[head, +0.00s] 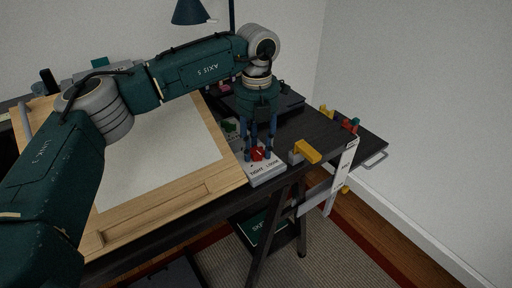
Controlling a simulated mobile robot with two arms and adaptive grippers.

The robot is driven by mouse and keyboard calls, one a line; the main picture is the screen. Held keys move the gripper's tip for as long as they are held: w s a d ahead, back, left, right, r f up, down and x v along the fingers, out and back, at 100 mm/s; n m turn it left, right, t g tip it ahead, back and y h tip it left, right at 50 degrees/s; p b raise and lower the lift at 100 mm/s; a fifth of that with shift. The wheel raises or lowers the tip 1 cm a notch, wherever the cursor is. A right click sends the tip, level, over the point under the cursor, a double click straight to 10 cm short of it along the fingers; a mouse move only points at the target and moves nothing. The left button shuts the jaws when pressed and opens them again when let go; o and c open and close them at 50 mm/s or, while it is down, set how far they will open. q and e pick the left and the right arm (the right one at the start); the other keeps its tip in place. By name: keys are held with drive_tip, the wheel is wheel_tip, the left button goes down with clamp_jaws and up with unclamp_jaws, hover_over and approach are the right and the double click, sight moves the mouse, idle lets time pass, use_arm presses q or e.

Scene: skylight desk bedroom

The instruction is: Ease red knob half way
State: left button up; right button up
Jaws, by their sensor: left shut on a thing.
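The red knob (257,154) sits on a light grey plate (265,173) near the front edge of the dark desk. Dark lettering on the plate seems to read "TIGHT" and "LOOSE". My left gripper (258,156) points straight down over the plate, its blue fingers shut on the red knob. The fingers hide part of the knob, so its exact turn angle cannot be told. My right gripper is not in view.
A wooden drawing board (225,171) with a pale sheet lies left of the plate. A yellow clamp (307,151) stands close on the right. A white ruler-like strip (342,176) hangs off the desk's front. Bare dark desktop (318,128) lies behind the clamp.

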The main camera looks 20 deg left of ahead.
sight(258, 149)
use_arm(q)
drive_tip(key=shift+w+r, duration=0.3)
drive_tip(key=shift+r, duration=0.05)
drive_tip(key=o, duration=1)
drive_tip(key=shift+d, duration=0.1)
drive_tip(key=shift+o, duration=0.6)
drive_tip(key=shift+f, duration=0.15)
wheel_tip(258, 149, up, 12)
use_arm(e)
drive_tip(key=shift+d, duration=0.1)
